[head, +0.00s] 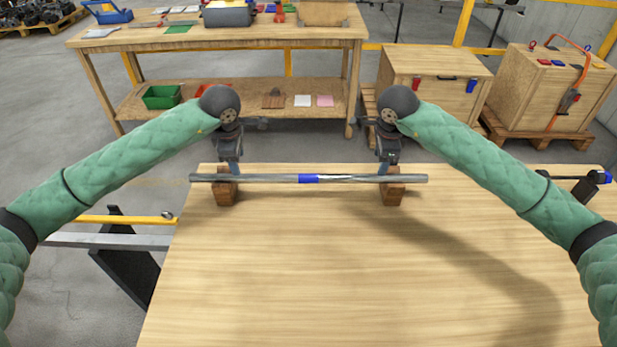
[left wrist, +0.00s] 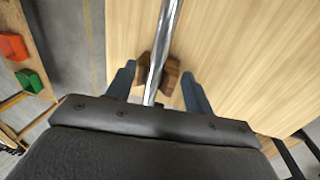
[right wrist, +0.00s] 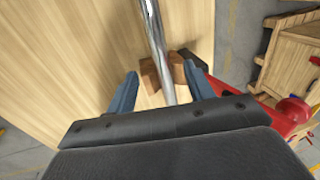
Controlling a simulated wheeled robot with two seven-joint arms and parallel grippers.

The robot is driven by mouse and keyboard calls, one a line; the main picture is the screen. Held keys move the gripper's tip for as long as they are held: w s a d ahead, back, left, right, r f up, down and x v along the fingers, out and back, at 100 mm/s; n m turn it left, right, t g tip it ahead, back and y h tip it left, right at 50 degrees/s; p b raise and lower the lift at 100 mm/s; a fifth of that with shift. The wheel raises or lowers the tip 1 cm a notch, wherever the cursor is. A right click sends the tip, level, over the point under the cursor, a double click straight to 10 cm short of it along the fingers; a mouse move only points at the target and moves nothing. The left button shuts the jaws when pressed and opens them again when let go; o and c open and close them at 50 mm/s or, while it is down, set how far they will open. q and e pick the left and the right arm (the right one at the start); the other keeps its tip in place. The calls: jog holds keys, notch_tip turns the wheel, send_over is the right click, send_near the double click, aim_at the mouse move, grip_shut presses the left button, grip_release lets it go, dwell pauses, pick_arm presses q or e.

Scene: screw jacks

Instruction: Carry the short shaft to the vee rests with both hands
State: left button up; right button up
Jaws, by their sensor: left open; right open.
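The short shaft (head: 345,178) is a shiny metal bar with a blue band at its middle. It lies level across two brown wooden vee rests, the left one (head: 227,190) and the right one (head: 392,190), near the table's far edge. My left gripper (head: 228,170) is open over the shaft at the left rest; in the left wrist view its fingers (left wrist: 160,85) stand either side of the shaft. My right gripper (head: 388,170) is open over the shaft at the right rest; in the right wrist view its fingers (right wrist: 165,90) also straddle the shaft.
The wooden table (head: 330,280) is bare in front of the shaft. A dark and blue tool (head: 590,182) lies at its right edge. A workbench (head: 225,38) with a green bin (head: 161,97) and wooden crates (head: 430,85) stand behind. A yellow bar (head: 125,219) is at the left.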

aim_at(243, 175)
pick_arm(q)
jog(key=shift+w+f, duration=0.25)
jog(key=shift+f, duration=1.05)
jog(key=shift+w+f, duration=0.3)
jog(key=shift+f, duration=0.95)
jog(key=shift+w+f, duration=0.25)
jog(key=shift+f, duration=1.05)
pick_arm(e)
jog(key=shift+w+f, duration=0.25)
jog(key=shift+f, duration=1.05)
jog(key=shift+w+f, duration=0.3)
jog(key=shift+f, duration=0.95)
jog(key=shift+w+f, duration=0.25)
jog(key=shift+f, duration=1.05)
pick_arm(q)
grip_shut()
pick_arm(e)
grip_shut()
pick_arm(q)
jog(key=shift+r, duration=0.1)
jog(key=shift+w+r, duration=0.1)
jog(key=shift+r, duration=0.1)
pick_arm(e)
jog(key=shift+r, duration=0.3)
